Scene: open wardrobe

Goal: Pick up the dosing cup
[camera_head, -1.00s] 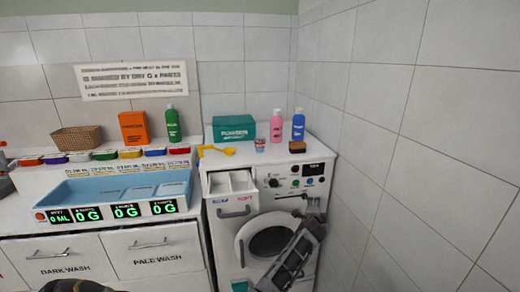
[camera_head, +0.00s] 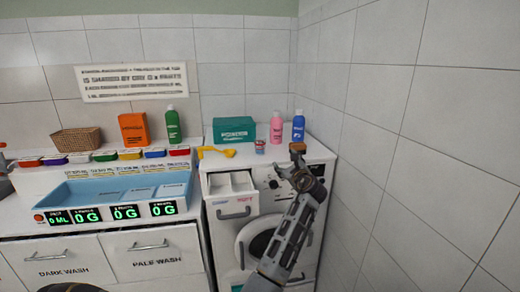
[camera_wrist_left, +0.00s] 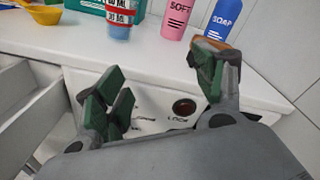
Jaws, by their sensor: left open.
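The dosing cup (camera_head: 260,147), small with red and blue markings, stands upright on top of the washing machine. In the left wrist view the cup (camera_wrist_left: 118,20) shows at the top edge, beyond the fingers, its upper part cut off. My left gripper (camera_head: 297,168) is at the machine's front top edge, to the right of the cup and nearer to me. In the left wrist view the gripper (camera_wrist_left: 160,95) is open, with nothing between its green-padded fingers. The fingers are apart from the cup. My right gripper is not in view.
A brown block (camera_head: 297,147) sits right by the left gripper, partly hidden behind a finger in the wrist view. Pink (camera_head: 276,128) and blue (camera_head: 298,127) bottles, a teal box (camera_head: 234,131) and a yellow scoop (camera_head: 217,151) surround the cup. The detergent drawer (camera_head: 231,187) stands open below.

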